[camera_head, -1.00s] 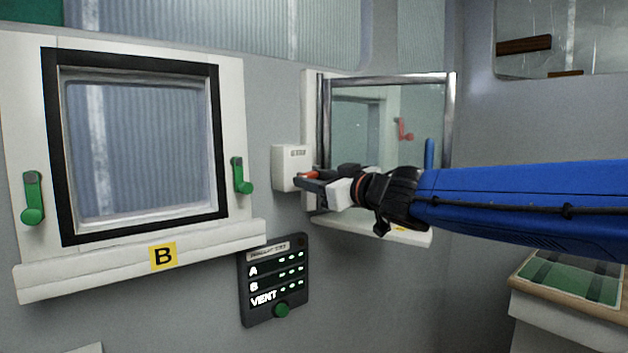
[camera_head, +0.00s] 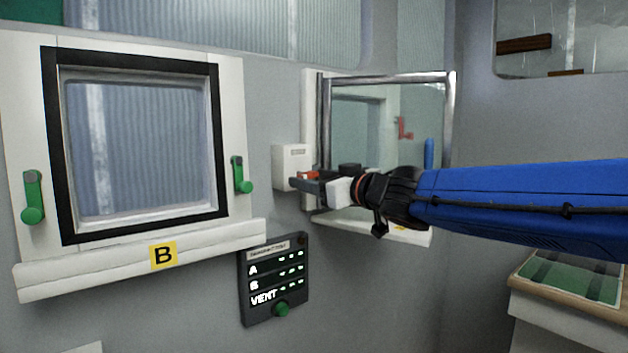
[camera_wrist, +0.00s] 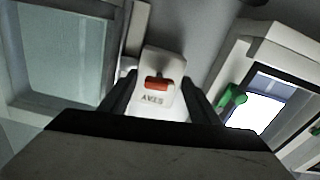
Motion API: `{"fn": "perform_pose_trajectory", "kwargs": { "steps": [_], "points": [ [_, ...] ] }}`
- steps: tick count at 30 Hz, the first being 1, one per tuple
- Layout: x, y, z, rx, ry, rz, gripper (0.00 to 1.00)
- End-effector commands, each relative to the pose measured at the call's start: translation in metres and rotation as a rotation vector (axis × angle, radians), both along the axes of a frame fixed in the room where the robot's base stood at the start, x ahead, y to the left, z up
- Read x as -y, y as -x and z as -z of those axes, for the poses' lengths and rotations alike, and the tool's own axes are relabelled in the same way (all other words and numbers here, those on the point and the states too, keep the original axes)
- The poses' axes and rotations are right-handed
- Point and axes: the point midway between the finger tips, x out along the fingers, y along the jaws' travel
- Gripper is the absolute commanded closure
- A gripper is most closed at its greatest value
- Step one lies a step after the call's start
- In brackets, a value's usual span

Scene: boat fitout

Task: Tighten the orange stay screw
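The orange stay screw (camera_wrist: 157,83) is a short bar-shaped head on a white box (camera_wrist: 164,66) in the wrist view. Lettering that looks like STAY shows upside down beside it. In the head view the white box (camera_head: 291,155) is on the wall between the two windows, and the orange screw (camera_head: 309,175) shows partly behind my fingers. My gripper (camera_wrist: 157,92) is open. One finger is on each side of the screw, with a visible gap to it on both sides. In the head view my gripper (camera_head: 306,180) is at the box, reaching in from the right.
Window B (camera_head: 142,148) with green handles (camera_head: 241,175) is to the left. An open glass pane in a metal frame (camera_head: 452,110) stands behind my arm. A counter (camera_head: 570,285) is at lower right.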

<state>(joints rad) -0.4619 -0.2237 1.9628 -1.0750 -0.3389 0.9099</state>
Motion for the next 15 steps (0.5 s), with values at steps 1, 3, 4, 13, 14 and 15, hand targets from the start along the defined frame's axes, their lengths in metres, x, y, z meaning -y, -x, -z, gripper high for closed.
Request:
{"fn": "perform_pose_trajectory", "kwargs": {
  "steps": [1,3,4,13,14,15],
  "points": [
    [0.000,0.000,0.000,0.001,-0.001,0.000,0.44],
    [0.001,0.001,-0.001,0.001,-0.001,0.000,0.44],
    [0.001,0.001,-0.001,0.001,-0.001,0.000,0.44],
    [0.026,0.026,-0.002,0.004,-0.001,0.002,0.44],
    [0.030,0.030,-0.002,0.003,-0.002,0.002,0.44],
    [0.034,0.035,-0.002,0.004,0.000,0.002,0.44]
  ]
}}
